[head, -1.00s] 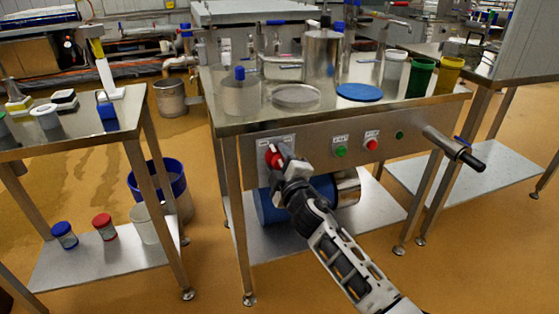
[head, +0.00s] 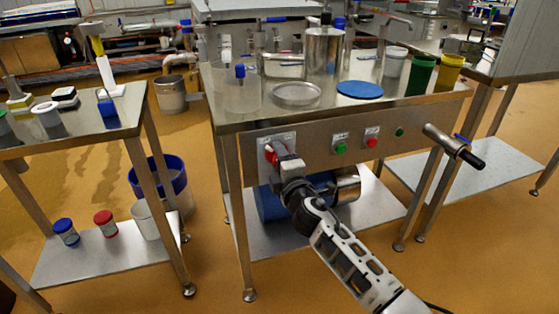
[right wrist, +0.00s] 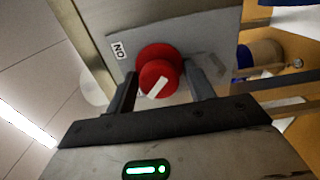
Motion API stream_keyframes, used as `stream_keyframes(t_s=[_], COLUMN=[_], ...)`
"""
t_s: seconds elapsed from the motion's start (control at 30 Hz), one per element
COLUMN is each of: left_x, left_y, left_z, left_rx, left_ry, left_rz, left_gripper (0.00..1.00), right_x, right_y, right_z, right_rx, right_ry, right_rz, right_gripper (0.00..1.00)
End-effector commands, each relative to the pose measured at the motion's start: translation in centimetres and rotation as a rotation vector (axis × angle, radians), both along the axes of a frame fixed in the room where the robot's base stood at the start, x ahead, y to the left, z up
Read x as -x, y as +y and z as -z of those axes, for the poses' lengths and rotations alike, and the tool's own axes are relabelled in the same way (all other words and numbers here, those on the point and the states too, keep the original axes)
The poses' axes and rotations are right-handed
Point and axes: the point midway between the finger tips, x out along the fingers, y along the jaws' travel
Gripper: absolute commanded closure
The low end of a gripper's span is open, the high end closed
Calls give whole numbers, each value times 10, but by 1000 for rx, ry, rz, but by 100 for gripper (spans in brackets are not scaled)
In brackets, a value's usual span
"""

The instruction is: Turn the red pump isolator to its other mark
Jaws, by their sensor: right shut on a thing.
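The red pump isolator (head: 271,155) is a round red knob on a pale plate at the left end of the steel table's front panel. In the right wrist view the isolator (right wrist: 160,77) shows a white bar lying aslant, from lower left to upper right. An "ON" label (right wrist: 118,49) is on the plate to its upper left; any other mark is hidden or unreadable. My right gripper (head: 277,160) reaches it from the front. In the right wrist view the gripper's fingers (right wrist: 161,88) stand on both sides of the knob, shut on it. My left gripper is out of view.
Right of the isolator, the panel carries a green button (head: 340,148), a red button (head: 372,142) and a pipe with a black end (head: 455,145). A blue drum (head: 272,205) lies on the shelf below. Pots and a blue disc (head: 360,89) stand on top.

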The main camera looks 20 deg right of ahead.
Motion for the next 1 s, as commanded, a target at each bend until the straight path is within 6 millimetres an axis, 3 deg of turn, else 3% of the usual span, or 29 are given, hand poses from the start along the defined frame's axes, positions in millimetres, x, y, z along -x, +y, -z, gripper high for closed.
stream_keyframes(t_s=[0.2,0.23,0.27,0.63,0.77,1.0], left_x=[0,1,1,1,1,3], left_y=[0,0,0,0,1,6], left_z=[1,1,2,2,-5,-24], left_rx=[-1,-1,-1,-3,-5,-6], left_ry=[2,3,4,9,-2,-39], left_rz=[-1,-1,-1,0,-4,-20], left_gripper=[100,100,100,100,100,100], right_x=[0,0,0,6,26,85], right_y=[0,0,0,0,-1,-3], right_z=[0,0,0,0,-1,0], right_rx=[5,5,5,2,1,1], right_ry=[0,0,0,0,2,3], right_rz=[-1,-1,-1,-1,-2,-1], right_gripper=[70,44,41,41,41,41])
